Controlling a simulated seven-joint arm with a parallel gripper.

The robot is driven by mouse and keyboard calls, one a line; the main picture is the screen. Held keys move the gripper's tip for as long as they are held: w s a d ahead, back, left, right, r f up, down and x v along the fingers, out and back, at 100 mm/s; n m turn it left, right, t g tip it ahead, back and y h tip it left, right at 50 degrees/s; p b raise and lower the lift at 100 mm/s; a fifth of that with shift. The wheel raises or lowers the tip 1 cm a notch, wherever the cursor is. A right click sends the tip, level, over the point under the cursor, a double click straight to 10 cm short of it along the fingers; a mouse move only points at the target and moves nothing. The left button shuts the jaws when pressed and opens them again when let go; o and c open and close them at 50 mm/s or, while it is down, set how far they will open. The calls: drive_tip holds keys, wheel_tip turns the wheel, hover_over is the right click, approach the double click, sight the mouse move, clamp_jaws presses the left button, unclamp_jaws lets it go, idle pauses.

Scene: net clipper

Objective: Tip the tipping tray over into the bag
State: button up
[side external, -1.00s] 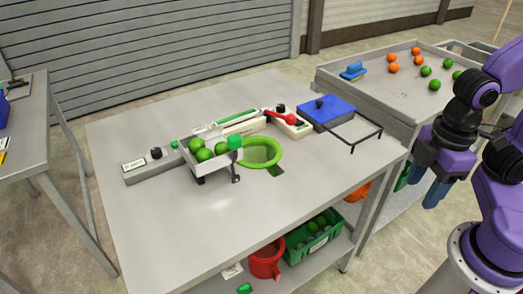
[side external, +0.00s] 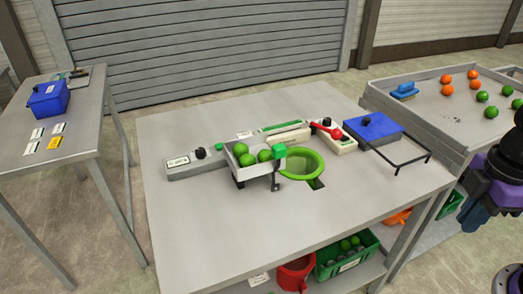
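The tipping tray (side external: 263,170) is a small pale metal tray on dark legs, near the middle of the table, with a green block (side external: 279,151) at its right corner. It stands about level and holds green limes (side external: 247,159). The bag (side external: 303,169) hangs in a bright green ring just right of the tray; its mouth faces up and I see no fruit in it. My gripper (side external: 475,205) is at the right edge, far from the tray and beyond the table's right side. Its blue fingers look apart with nothing between them. Part of my arm is cut off.
Behind the bag are a white device with a red lever (side external: 326,131) and a blue box with a black wire frame (side external: 373,128). A grey scale (side external: 190,164) lies left of the tray. A fruit table (side external: 432,106) stands at right. The table's front is clear.

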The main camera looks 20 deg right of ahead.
drive_tip(key=w+a+r+m+h, duration=0.1)
drive_tip(key=w+a, duration=0.5)
drive_tip(key=w+a+r+m+t, duration=0.1)
drive_tip(key=w+a+r+m, duration=0.1)
drive_tip(key=w+a, duration=0.3)
drive_tip(key=w+a+r+m+t+h, duration=0.1)
drive_tip(key=w+a+m, duration=0.1)
drive_tip(key=w+a, duration=0.4)
drive_tip(key=shift+w+a+r+h, duration=0.3)
drive_tip(key=shift+w+r, duration=0.1)
drive_tip(key=shift+w, duration=0.2)
clamp_jaws()
drive_tip(key=w+a+m+t+h, duration=0.2)
drive_tip(key=w+a+m, duration=0.6)
drive_tip(key=w+a, duration=0.5)
drive_tip(key=shift+w+a+f+m+h, duration=0.25)
drive_tip(key=shift+a+m+h, duration=0.05)
drive_tip(key=shift+a+h, duration=0.55)
drive_tip(key=shift+d+f, duration=0.1)
drive_tip(key=w+d+f, duration=0.3)
drive_tip(key=d+f, duration=0.4)
drive_tip(key=d, duration=0.1)
drive_tip(key=shift+w+d+f, duration=0.25)
drive_tip(key=shift+w+f, duration=0.1)
drive_tip(key=shift+f, duration=0.05)
drive_tip(key=shift+d, duration=0.1)
